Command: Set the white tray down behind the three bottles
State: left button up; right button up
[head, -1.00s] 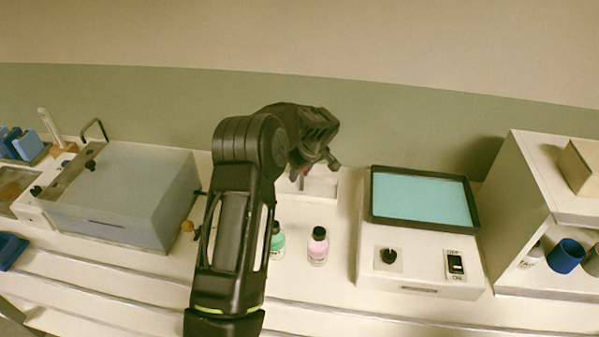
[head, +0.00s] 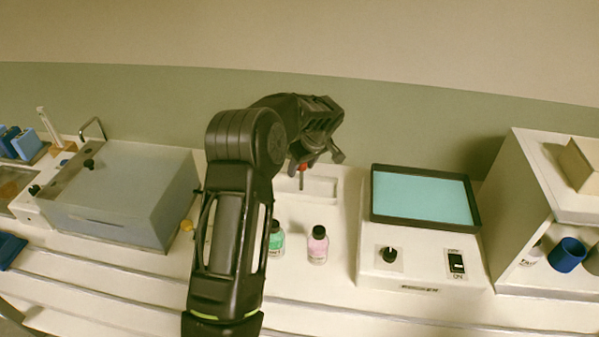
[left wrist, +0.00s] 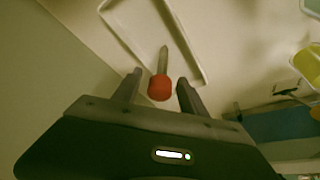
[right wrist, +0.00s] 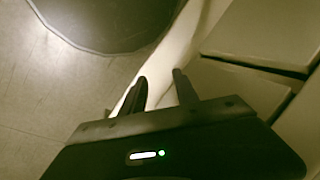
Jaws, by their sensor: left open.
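The white tray (head: 325,187) lies on the bench behind the bottles in the head view. A red-topped grey peg (head: 303,172) stands up at it; its red knob (left wrist: 160,88) shows in the left wrist view. My left gripper (head: 314,158) is open above the tray, its fingers on either side of the knob with gaps. A green bottle (head: 276,241) is partly behind my left arm, and a pink bottle (head: 318,246) with a black cap stands to its right. A third bottle is not clearly seen; my arm hides that area. My right gripper (right wrist: 160,80) is open and empty.
A device with a teal panel (head: 420,198) stands right of the tray. A white shelf (head: 520,205) holding a blue cup (head: 566,255) is farther right. A grey box (head: 125,195) stands on the left. A small yellow thing (head: 187,225) is beside it.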

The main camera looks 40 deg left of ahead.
pick_arm(q)
jog(key=w+b+v, duration=0.1)
jog(key=v, duration=0.7)
jog(key=shift+s+d+r, duration=0.2)
jog(key=shift+s+r, duration=0.15)
jog(key=shift+s, duration=0.2)
jog(key=shift+s+f, duration=0.1)
